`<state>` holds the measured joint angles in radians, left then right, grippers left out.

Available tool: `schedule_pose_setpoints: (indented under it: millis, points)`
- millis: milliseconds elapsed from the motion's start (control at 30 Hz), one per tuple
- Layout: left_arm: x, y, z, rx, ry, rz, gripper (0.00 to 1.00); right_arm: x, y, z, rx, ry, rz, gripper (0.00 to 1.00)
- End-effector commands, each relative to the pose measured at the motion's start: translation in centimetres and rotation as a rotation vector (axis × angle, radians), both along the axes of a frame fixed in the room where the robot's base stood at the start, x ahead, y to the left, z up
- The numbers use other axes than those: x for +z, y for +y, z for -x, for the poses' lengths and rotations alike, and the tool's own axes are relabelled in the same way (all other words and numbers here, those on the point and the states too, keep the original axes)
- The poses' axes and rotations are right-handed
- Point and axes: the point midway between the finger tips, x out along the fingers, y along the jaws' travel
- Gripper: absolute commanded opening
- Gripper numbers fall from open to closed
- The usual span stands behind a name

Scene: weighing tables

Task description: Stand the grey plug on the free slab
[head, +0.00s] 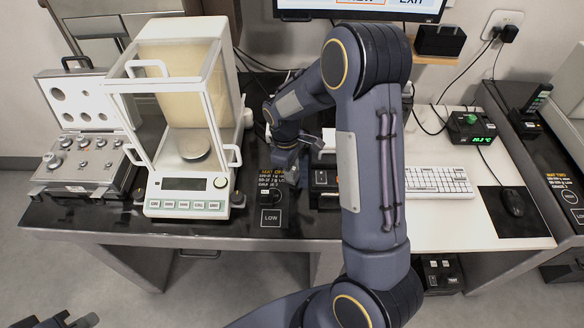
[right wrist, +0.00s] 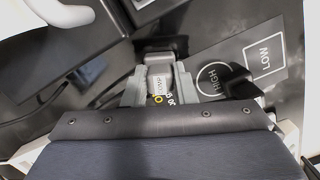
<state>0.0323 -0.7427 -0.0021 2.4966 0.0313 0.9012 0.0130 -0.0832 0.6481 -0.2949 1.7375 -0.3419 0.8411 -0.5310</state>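My right gripper (head: 290,174) is low over the black weighing table, just right of the balance, beside the printed mat. In the right wrist view its two pale fingers (right wrist: 160,84) stand on either side of a small grey piece, which looks like the grey plug (right wrist: 158,58), and appear to touch it. Its darker end shows beyond the fingertips. In the head view the plug is mostly hidden by the gripper. My left gripper (head: 72,320) is at the bottom left corner, partly cut off, away from the table. I cannot single out the free slab.
The balance (head: 186,208) with its open glass shield stands left of the mat (head: 271,217) marked LOW. An open weight case (head: 85,165) is at the far left. A keyboard (head: 437,181) and mouse (head: 513,201) lie right. My right arm hides the table's middle.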

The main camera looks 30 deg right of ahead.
Motion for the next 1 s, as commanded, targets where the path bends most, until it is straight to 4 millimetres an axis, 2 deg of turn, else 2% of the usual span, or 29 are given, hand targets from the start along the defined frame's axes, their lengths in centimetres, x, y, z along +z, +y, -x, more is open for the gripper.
schedule_pose_setpoints:
  millis: [33,133,367,533,1000]
  points:
    - [0.0,0.0,0.0,0.000,0.000,0.000,0.00,0.0,0.0,0.1,0.000,0.001,0.000,0.34]
    - [0.0,0.0,0.0,0.000,0.000,0.000,0.00,-0.1,0.0,0.1,0.000,0.001,0.000,0.45]
    - [0.1,0.0,0.0,0.000,0.000,0.000,0.00,0.0,0.0,0.1,0.000,0.001,0.000,0.45]
    - [0.3,0.0,0.0,0.000,-0.001,0.000,0.00,1.0,0.0,-0.1,0.000,-0.001,0.000,0.45]
    - [0.0,0.0,0.0,0.000,0.000,0.000,0.00,10.2,0.7,-1.0,0.000,-0.003,-0.001,0.45]
